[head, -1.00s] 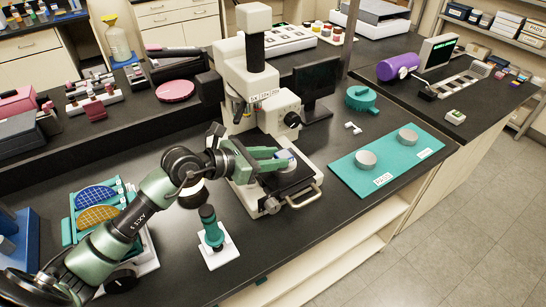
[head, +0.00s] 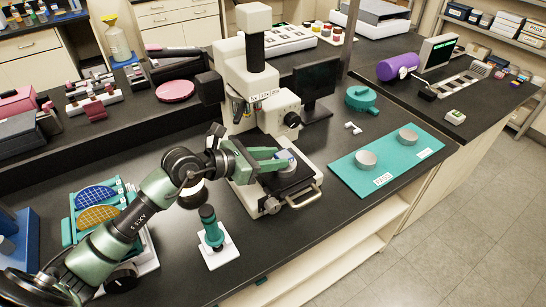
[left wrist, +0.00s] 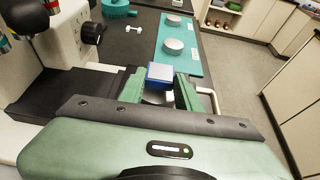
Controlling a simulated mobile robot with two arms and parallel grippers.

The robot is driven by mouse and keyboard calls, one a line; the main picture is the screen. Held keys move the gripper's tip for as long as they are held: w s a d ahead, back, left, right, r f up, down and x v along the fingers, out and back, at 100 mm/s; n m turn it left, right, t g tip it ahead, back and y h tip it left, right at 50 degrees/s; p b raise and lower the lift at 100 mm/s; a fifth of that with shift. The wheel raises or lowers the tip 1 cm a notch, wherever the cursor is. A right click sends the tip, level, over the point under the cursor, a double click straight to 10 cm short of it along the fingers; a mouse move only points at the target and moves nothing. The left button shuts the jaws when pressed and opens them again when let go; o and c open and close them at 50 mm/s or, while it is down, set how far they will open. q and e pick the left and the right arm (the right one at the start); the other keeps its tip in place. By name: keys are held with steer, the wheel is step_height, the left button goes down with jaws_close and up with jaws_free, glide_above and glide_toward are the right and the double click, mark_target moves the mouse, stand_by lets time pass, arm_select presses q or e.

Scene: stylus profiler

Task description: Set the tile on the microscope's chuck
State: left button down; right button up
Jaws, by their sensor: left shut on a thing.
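The microscope (head: 250,85) is a white instrument with a dark stage (head: 292,180) low at its front. My left gripper (head: 286,160) reaches in from the left over this stage and is shut on the tile (head: 287,155). In the left wrist view the tile (left wrist: 160,72) is a small block with a pale top and blue sides, between the green fingertips (left wrist: 167,84). My right gripper is out of view.
A teal mat (head: 385,160) with two grey discs lies right of the microscope. A dark monitor (head: 316,85) stands behind it. A teal-topped tool on a white base (head: 215,240) stands in front, left of the stage. A white handle (head: 305,197) juts from the stage's front.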

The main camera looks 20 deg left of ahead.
arm_select(q)
steer(key=shift+f, duration=0.2)
stand_by(0.7)
steer(key=shift+f+b, duration=0.4)
steer(key=shift+b, duration=0.1)
steer(key=shift+r, duration=0.15)
steer(key=shift+r+p, duration=0.6)
steer(key=c, duration=1.8)
jaws_free()
jaws_close()
